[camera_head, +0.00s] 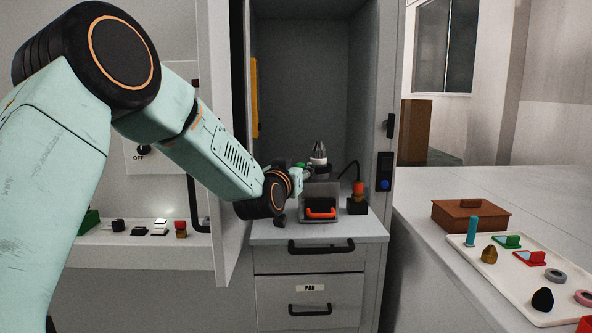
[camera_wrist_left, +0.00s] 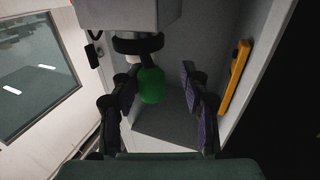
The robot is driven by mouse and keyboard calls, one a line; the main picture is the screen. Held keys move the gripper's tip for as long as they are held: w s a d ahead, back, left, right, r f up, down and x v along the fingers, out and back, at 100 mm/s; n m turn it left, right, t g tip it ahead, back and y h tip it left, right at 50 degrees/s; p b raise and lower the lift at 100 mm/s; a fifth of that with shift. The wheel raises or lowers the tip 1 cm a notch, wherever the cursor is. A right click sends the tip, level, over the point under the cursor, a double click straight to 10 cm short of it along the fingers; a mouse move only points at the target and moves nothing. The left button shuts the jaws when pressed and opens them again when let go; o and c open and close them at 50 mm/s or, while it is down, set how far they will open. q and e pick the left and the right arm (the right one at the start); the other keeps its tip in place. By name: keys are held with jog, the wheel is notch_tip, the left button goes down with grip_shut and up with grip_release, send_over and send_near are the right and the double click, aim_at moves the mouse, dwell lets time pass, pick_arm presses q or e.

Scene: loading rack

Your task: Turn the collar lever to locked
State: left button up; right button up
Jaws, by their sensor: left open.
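The collar lever shows as a green grip (camera_wrist_left: 151,85) on a dark collar (camera_wrist_left: 138,43) in the left wrist view. In the head view only a small green bit (camera_head: 300,165) shows beside the silver-tipped fitting (camera_head: 319,155), inside the cabinet. My left gripper (camera_wrist_left: 159,75) is open. Its fingers stand on either side of the green grip, which lies nearer the left finger in that view; I cannot tell whether they touch. In the head view the left gripper (camera_head: 293,171) is at the fitting's left, partly hiding the lever. My right gripper is not in view.
A dark box with a red-orange handle (camera_head: 321,212) stands below the fitting, with a cabled connector (camera_head: 357,190) at its right. The cabinet walls stand close on both sides. A yellow bar (camera_wrist_left: 235,77) is on one wall. A tray (camera_head: 495,272) of small parts lies far right.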

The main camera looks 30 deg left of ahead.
pick_arm(q)
jog(key=s+d, duration=0.2)
jog(key=s, duration=1)
jog(key=shift+d, duration=0.15)
jog(key=shift+w, duration=0.1)
